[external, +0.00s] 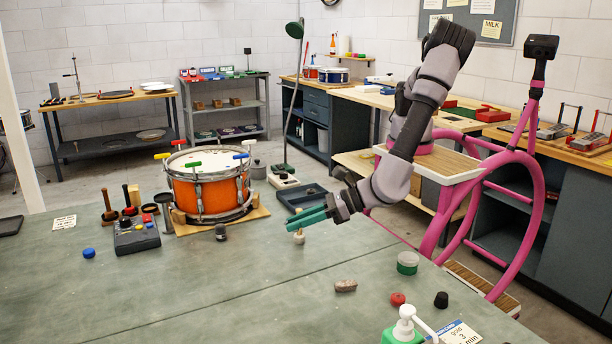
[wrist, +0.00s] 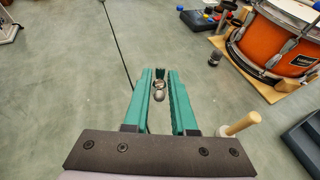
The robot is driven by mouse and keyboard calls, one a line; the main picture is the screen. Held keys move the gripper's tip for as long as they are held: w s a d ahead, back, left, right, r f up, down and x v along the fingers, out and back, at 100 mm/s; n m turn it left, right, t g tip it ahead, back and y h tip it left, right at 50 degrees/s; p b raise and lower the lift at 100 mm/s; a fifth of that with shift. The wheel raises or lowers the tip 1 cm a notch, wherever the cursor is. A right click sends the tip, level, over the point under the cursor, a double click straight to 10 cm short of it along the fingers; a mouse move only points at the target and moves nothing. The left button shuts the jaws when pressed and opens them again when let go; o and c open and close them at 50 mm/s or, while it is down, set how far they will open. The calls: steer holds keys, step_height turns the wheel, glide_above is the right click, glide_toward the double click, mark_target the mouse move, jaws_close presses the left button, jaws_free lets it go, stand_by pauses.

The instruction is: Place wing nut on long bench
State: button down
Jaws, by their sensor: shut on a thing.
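My gripper (external: 312,219) has teal fingers and hangs over the right part of the large grey-green bench (external: 230,285). In the wrist view, the fingers (wrist: 160,82) are closed on a small silvery metal piece, the wing nut (wrist: 159,92), near their tips. The bare bench top (wrist: 70,85) shows beneath and around them. The wing nut cannot be made out in the external view, and its height above the bench is hard to tell.
A small wooden-handled tool (wrist: 240,125) stands close to my gripper's right in the wrist view. An orange drum (external: 208,190) and a dark tray (external: 302,196) are at the bench's far side. A brown block (external: 346,286) lies nearer. The front-left bench top is clear.

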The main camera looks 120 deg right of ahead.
steer(key=w+a+r+n+t+y, duration=0.1)
steer(key=w+a+n+y, duration=0.15)
steer(key=a, duration=0.55)
steer(key=w+a+r+n+y, duration=0.1)
steer(key=w+a+n+y, duration=0.15)
steer(key=a, duration=0.65)
glide_above(316, 322)
step_height(316, 322, down, 5)
steer(key=shift+s+r+y, duration=0.15)
steer(key=shift+r+y, duration=0.05)
steer(key=shift+y, duration=0.2)
step_height(316, 322, down, 10)
steer(key=shift+r, duration=0.2)
steer(key=shift+f, duration=0.15)
steer(key=c, duration=0.9)
jaws_free()
steer(key=shift+c, duration=0.2)
steer(key=shift+o, duration=0.2)
